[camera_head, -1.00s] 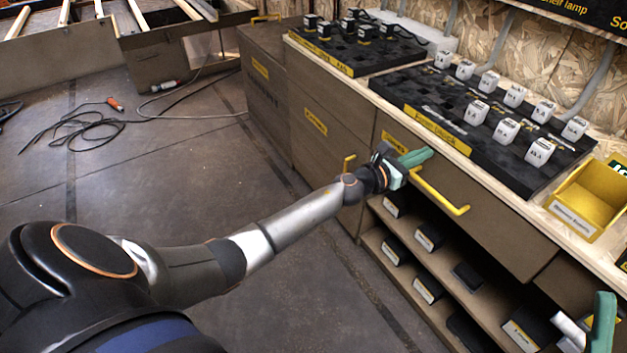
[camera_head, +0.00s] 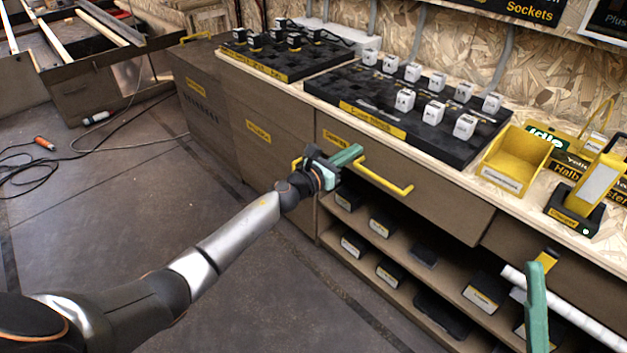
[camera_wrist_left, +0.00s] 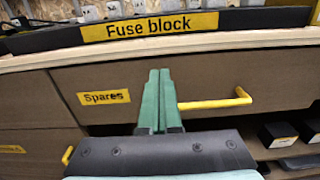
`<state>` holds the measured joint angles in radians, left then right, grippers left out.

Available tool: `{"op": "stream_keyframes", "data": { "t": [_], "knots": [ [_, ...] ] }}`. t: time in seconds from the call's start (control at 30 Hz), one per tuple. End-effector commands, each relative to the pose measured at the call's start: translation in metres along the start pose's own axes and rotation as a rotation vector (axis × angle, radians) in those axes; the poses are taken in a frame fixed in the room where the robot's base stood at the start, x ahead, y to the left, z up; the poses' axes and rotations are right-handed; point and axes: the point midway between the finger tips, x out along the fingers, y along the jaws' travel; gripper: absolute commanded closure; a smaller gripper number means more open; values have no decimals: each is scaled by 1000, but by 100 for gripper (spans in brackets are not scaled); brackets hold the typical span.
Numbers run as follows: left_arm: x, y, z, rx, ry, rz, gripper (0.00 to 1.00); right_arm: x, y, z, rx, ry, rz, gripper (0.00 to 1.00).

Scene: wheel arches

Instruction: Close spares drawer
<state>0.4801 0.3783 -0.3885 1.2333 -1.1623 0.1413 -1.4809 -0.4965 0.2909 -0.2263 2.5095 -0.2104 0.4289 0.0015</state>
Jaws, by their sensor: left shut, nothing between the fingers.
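The spares drawer (camera_head: 420,195) is the brown front with a yellow bar handle (camera_head: 385,178) under the bench top. In the head view its right end seems to stand slightly proud of the neighbouring front; how far is hard to tell. The left wrist view shows its yellow "Spares" label (camera_wrist_left: 103,97) and its handle (camera_wrist_left: 215,103). One green finger of my right gripper (camera_head: 537,310) shows at the lower right.
Open shelves with dark labelled bins (camera_head: 388,272) lie below the drawer. The bench top carries a black fuse block (camera_head: 352,92), a yellow bin (camera_head: 515,160) and a yellow lamp on a dark stand (camera_head: 597,190). A white tube (camera_head: 575,315) is near my right gripper.

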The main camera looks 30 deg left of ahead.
Motion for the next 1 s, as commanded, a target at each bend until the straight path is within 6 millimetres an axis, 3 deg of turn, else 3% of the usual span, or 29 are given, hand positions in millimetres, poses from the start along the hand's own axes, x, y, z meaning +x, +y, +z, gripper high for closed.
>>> {"op": "stream_keyframes", "data": {
  "t": [0.1,0.4,0.6,0.8,0.9,1.0],
  "knots": [
    [-28,0,1,0,4,0,100,7,2,-6,-5,-2,-5,5],
    [-80,-1,-2,-2,5,-1,100,10,5,-11,-24,3,-6,5],
    [-97,-1,-2,-2,3,-1,100,11,6,-11,-26,4,-3,5],
    [-101,-2,-1,-7,1,-3,100,10,7,-11,-26,2,4,5],
    [-105,-17,2,-100,-11,-32,100,10,6,-10,-26,2,3,5],
    [-118,-56,13,-360,-38,-112,100,10,6,-10,-26,2,2,5]
  ]
}}
